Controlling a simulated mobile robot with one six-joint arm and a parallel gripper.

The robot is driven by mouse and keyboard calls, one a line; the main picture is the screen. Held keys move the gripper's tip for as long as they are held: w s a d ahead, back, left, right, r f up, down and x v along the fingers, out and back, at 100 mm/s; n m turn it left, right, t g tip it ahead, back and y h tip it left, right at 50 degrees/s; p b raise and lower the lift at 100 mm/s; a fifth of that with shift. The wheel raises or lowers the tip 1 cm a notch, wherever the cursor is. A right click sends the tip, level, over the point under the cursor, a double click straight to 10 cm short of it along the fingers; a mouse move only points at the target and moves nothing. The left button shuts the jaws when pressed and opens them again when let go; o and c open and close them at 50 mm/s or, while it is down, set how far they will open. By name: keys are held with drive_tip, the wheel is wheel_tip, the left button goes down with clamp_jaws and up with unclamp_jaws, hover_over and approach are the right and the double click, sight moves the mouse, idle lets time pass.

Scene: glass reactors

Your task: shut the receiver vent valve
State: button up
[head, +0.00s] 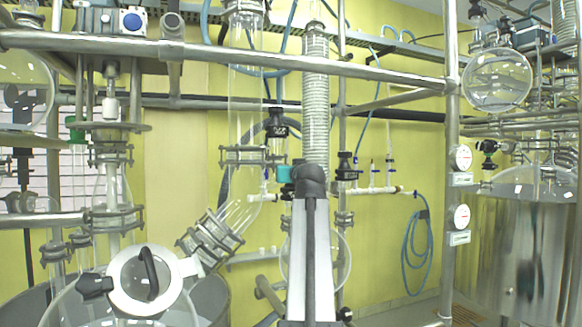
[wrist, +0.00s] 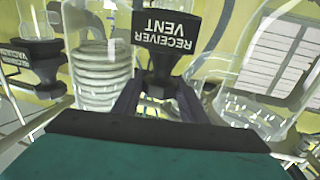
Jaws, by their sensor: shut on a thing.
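The receiver vent valve (wrist: 168,38) is a black part with a white "RECEIVER VENT" label, upside down at the top middle of the wrist view. My gripper (wrist: 158,100) has one dark finger on each side of its narrower lower part and is shut on it. In the head view the black valve (head: 277,124) stands left of the coiled glass column, with the teal part of my gripper (head: 283,173) just below it. The fingertips are small there and partly hidden by my arm. The valve's passage is not visible, so I cannot tell whether it is open.
A similar black valve labelled "RECEIVER VACUUM" (wrist: 30,50) is at the left of the wrist view. The coiled glass column (head: 315,100) and glass tube (head: 245,110) stand close by. A steel rail (head: 330,68) crosses above. Blue hose (head: 408,250) hangs on the right.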

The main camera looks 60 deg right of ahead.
drive_tip(key=shift+r+m+g+h+p, duration=0.25)
drive_tip(key=shift+m+g+h+p, duration=0.2)
drive_tip(key=shift+p, duration=0.2)
drive_tip(key=o, duration=0.6)
drive_tip(key=shift+o, duration=1.3)
drive_tip(key=shift+w+d, duration=0.1)
drive_tip(key=shift+d, duration=0.1)
drive_tip(key=shift+f, duration=0.1)
drive_tip(key=shift+f+n+t+y+b, duration=0.15)
drive_tip(key=shift+n+t+y+b, duration=0.15)
drive_tip(key=shift+b, duration=0.3)
drive_tip(key=shift+n+t+y+b, duration=0.35)
drive_tip(key=shift+t+b, duration=0.05)
drive_tip(key=shift+t, duration=0.05)
drive_tip(key=shift+f+n+t+y+b, duration=0.1)
drive_tip(key=shift+n+t+y+b, duration=0.25)
drive_tip(key=shift+b, duration=0.7)
